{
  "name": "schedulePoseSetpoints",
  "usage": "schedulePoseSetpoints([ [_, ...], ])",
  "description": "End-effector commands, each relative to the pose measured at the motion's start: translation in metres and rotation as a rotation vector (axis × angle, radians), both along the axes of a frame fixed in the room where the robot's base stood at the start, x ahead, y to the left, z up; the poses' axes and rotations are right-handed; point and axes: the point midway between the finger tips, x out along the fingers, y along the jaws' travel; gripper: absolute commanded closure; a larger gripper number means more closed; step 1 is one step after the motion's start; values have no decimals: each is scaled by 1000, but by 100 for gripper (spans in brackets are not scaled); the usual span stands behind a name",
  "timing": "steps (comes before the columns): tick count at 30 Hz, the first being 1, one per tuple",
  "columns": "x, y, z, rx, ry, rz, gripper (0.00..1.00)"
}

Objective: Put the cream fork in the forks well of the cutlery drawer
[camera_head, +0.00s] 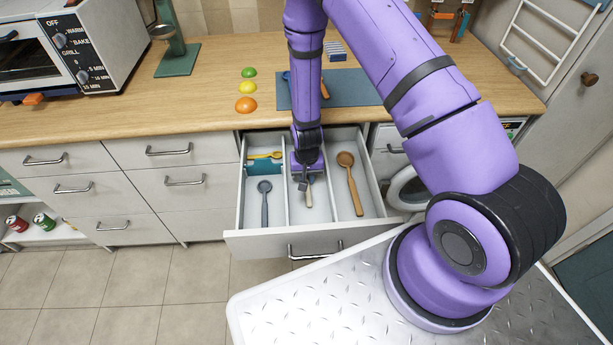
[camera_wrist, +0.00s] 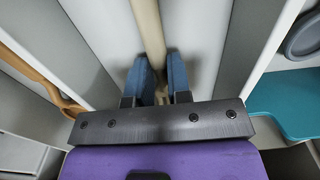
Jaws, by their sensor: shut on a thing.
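The cutlery drawer (camera_head: 268,243) is pulled open, with long wells side by side. My gripper (camera_head: 305,181) points down into the middle well (camera_head: 321,211). In the wrist view its blue fingers (camera_wrist: 160,80) are shut on the cream fork (camera_wrist: 148,28). The fork's cream handle (camera_head: 309,199) shows in front of the fingers in the head view, lengthwise along the middle well. Its tined end is hidden by my gripper. I cannot tell whether the fork touches the well floor.
A grey-blue spoon (camera_head: 264,201) lies in the left well, with a teal piece (camera_head: 265,168) and a yellow utensil (camera_head: 264,155) behind it. A wooden spoon (camera_head: 349,181) lies in the right well. The worktop (camera_head: 180,105) overhangs the drawer's back.

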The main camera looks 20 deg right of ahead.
Motion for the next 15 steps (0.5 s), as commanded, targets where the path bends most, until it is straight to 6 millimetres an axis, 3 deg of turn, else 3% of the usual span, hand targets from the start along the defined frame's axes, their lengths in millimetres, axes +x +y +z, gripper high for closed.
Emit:
schedulePoseSetpoints([
  [5,0,0,-3,0,1,0,100],
  [6,0,0,-3,0,1,0,75],
  [9,0,0,-3,0,0,0,57],
  [15,0,0,-2,0,0,0,57],
])
